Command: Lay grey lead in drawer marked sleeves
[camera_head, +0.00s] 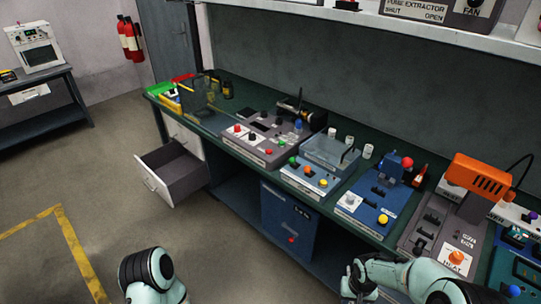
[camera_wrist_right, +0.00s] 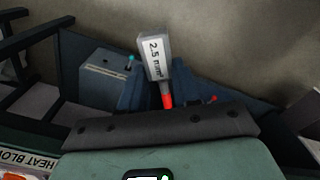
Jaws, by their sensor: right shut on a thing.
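In the right wrist view a grey piece (camera_wrist_right: 153,55) printed "2.5 mm²", with a red end, stands between the dark fingers of my right gripper (camera_wrist_right: 157,90). The gripper is shut on this grey lead. In the head view my right gripper (camera_head: 352,284) is low at the right, in front of the bench; the lead cannot be made out there. A grey drawer (camera_head: 154,182) is pulled open under the bench's left end, far left of my right gripper. It looks empty, and no marking on it is readable. Of my left arm only a link shows; its gripper is out of view.
The green bench top (camera_head: 216,134) carries several control panels, including a blue one (camera_head: 368,203), and an orange device (camera_head: 480,178). Green, red and yellow bins (camera_head: 160,89) stand at its left end. A blue cabinet (camera_head: 289,220) is underneath. The floor before the drawer is clear.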

